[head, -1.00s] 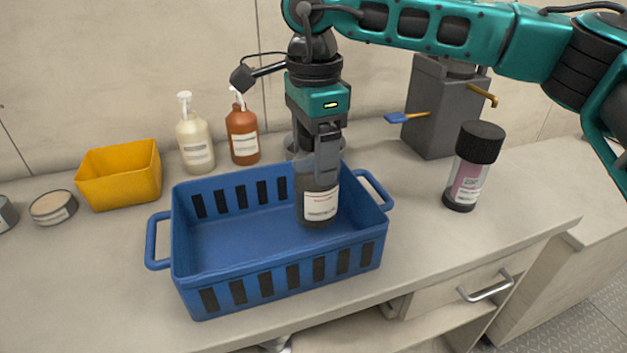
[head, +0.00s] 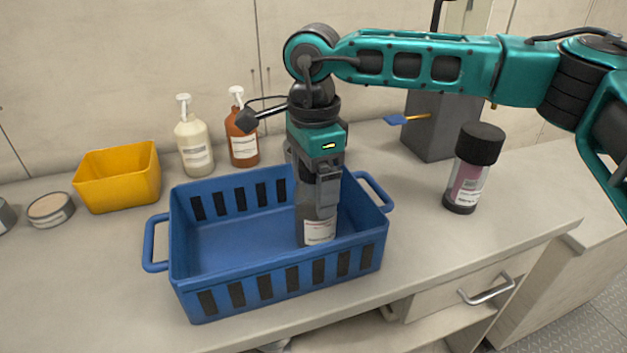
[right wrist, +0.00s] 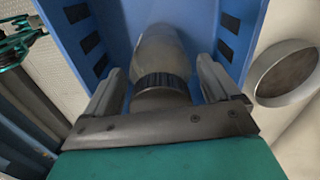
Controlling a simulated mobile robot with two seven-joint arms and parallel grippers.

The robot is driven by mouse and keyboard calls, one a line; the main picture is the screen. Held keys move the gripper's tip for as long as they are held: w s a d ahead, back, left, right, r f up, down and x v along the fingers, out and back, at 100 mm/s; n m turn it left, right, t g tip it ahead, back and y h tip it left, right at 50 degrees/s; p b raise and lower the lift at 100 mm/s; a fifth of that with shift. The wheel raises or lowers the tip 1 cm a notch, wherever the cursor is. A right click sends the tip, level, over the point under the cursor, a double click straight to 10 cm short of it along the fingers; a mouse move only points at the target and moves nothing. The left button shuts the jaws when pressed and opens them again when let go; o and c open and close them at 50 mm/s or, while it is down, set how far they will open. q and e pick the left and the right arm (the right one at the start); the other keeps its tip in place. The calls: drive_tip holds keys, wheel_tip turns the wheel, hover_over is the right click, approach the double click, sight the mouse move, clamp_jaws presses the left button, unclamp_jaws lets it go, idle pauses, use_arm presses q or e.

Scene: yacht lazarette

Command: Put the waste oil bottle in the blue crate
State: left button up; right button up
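The waste oil bottle (head: 304,205), dark grey with a white label, stands about upright inside the right part of the blue crate (head: 207,300). Its lower end is hidden behind the crate's front wall. My right gripper (head: 328,205) points down into the crate with its fingers on either side of the bottle's top. In the right wrist view the bottle (right wrist: 162,50) lies between the two fingers (right wrist: 162,85), with narrow strips of blue beside it; whether the fingers touch it is unclear. My left gripper is not in view.
A black-capped bottle (head: 467,180) with a pink label stands right of the crate. Behind are a cream pump bottle (head: 194,145), a brown pump bottle (head: 242,146) and a grey container (head: 430,130). A yellow bin (head: 118,185) and a round tin (head: 51,210) stand left.

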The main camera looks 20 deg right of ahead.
drive_tip(key=shift+o, duration=0.8)
drive_tip(key=shift+r, duration=0.3)
wheel_tip(320, 180, up, 12)
drive_tip(key=shift+f+p, duration=0.15)
drive_tip(key=shift+p, duration=0.4)
